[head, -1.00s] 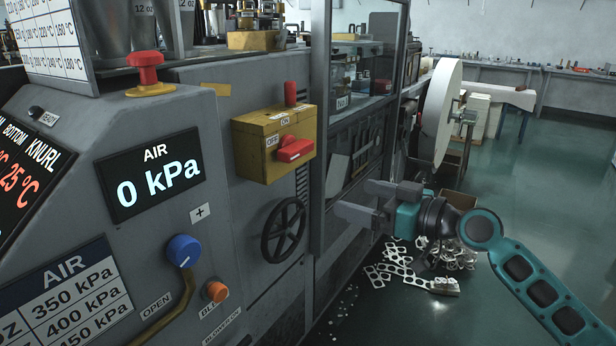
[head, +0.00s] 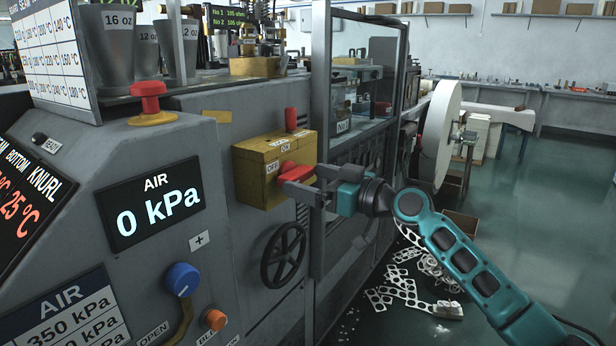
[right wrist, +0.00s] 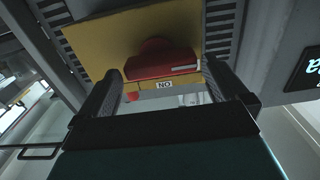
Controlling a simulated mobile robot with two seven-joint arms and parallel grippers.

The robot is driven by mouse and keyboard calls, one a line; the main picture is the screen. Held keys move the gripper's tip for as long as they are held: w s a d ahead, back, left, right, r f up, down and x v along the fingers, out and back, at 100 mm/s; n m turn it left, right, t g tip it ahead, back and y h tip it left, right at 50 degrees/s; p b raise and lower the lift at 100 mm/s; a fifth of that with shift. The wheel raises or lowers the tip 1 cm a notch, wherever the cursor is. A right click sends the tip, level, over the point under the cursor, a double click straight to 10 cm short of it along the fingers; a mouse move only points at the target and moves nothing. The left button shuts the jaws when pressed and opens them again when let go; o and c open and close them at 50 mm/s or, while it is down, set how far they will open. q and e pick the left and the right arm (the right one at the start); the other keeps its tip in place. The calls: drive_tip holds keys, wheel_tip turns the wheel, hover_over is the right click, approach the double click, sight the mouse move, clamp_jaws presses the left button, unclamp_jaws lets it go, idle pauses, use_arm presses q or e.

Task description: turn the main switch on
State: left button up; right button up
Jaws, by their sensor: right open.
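The main switch is a yellow box (head: 262,185) on the grey machine front, with OFF and ON labels. Its red handle (head: 294,171) sits on the front face and also shows in the right wrist view (right wrist: 162,64). My right gripper (head: 300,180) is open at the handle, with its fingers pointing at the box. In the right wrist view the two fingers (right wrist: 158,82) stand on either side of the red handle. I cannot tell whether they touch it. My left gripper is not in view.
A black handwheel (head: 284,256) sits below the switch box. A blue knob (head: 182,279), an orange button (head: 215,319) and a red mushroom button (head: 149,96) are on the panel to the left. A glass-doored frame (head: 352,110) stands right of the switch. Metal scraps litter the floor.

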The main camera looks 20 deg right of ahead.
drive_tip(key=shift+w+a, duration=0.35)
drive_tip(key=shift+w, duration=0.15)
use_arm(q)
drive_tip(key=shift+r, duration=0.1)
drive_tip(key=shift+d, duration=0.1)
use_arm(e)
drive_tip(key=c, duration=0.7)
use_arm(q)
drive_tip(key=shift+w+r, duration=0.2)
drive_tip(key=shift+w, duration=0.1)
use_arm(e)
drive_tip(key=shift+c, duration=0.2)
